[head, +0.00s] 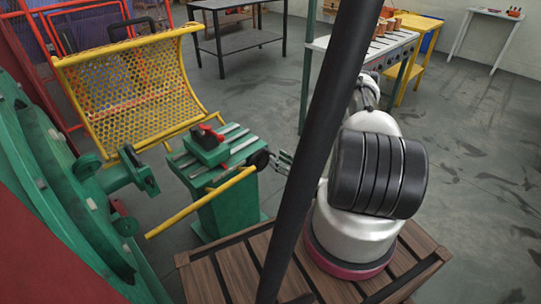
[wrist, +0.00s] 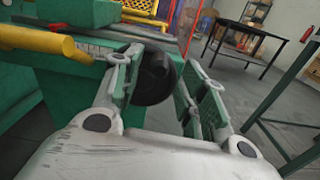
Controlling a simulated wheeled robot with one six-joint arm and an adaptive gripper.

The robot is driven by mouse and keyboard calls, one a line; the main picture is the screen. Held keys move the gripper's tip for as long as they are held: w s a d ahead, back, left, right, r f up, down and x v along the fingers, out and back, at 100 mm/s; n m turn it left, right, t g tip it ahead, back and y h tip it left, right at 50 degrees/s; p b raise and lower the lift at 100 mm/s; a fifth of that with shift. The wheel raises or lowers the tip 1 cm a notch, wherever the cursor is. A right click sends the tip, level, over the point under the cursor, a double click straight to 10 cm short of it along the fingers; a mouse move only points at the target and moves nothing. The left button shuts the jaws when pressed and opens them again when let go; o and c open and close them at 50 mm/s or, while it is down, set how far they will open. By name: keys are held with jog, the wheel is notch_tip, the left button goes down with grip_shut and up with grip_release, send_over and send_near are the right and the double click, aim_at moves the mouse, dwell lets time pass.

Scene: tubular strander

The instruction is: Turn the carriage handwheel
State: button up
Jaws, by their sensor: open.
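The carriage handwheel (head: 259,160) is a small black wheel on the right side of the green carriage stand (head: 222,205). In the wrist view the dark round handwheel (wrist: 154,76) shows between my two fingers, partly covered by the left one. My gripper (head: 282,161) is open, with its fingertips close to the wheel at its right. In the wrist view my gripper (wrist: 156,82) has one finger on each side of the wheel in the picture. I cannot tell whether either finger touches it.
A yellow bar (head: 205,200) crosses in front of the stand and shows at upper left in the wrist view (wrist: 40,40). A yellow mesh guard (head: 135,80) stands behind. Green machinery (head: 50,180) fills the left. A dark table (head: 240,42) stands at the back.

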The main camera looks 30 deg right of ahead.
aim_at(270, 154)
jog(key=x, duration=0.5)
jog(key=shift+c, duration=0.4)
grip_shut()
